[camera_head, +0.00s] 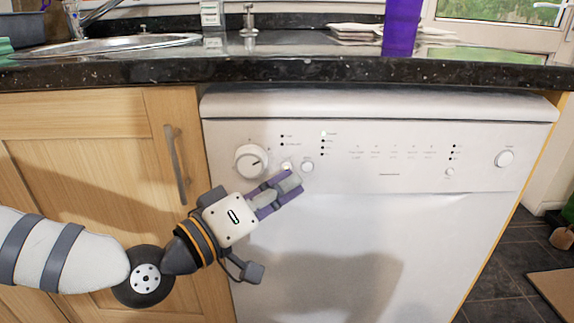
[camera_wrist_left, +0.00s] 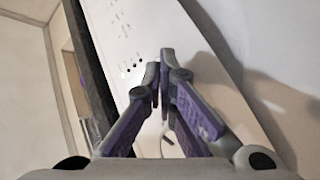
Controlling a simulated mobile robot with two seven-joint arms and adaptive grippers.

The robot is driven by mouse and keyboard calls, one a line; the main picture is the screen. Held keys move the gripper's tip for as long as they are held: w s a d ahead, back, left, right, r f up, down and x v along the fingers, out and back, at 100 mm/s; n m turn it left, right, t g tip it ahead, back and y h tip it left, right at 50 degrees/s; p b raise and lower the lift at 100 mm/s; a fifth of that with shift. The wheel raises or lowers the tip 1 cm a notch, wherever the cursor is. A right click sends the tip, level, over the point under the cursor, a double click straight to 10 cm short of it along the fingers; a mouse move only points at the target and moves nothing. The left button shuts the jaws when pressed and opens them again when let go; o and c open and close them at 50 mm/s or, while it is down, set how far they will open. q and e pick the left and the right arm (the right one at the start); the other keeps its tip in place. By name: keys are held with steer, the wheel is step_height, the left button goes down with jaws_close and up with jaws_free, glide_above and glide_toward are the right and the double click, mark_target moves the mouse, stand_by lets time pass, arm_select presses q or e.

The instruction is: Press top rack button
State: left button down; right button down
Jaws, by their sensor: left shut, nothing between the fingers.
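A white dishwasher (camera_head: 330,240) stands under the counter, its control panel facing me. Two small round buttons sit right of the dial, a left one (camera_head: 287,167) and a right one (camera_head: 307,167). Their labels are too small to read, so I cannot tell which is the top rack button. My left gripper (camera_head: 291,182) is shut and empty, its fingertips just below these two buttons. I cannot tell whether they touch the panel. The shut fingers also show in the left wrist view (camera_wrist_left: 160,75), pointing at the white front. My right gripper is not in view.
A round dial (camera_head: 250,161) is left of the small buttons. Another small button (camera_head: 450,171) and a larger one (camera_head: 505,158) are at the panel's right. The dark granite counter (camera_head: 300,69) overhangs above. A wooden cupboard door (camera_head: 80,135) with a handle (camera_head: 176,164) is at left.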

arm_select(q)
steer(key=shift+s, duration=0.2)
steer(key=s+p, duration=0.3)
steer(key=s, duration=0.3)
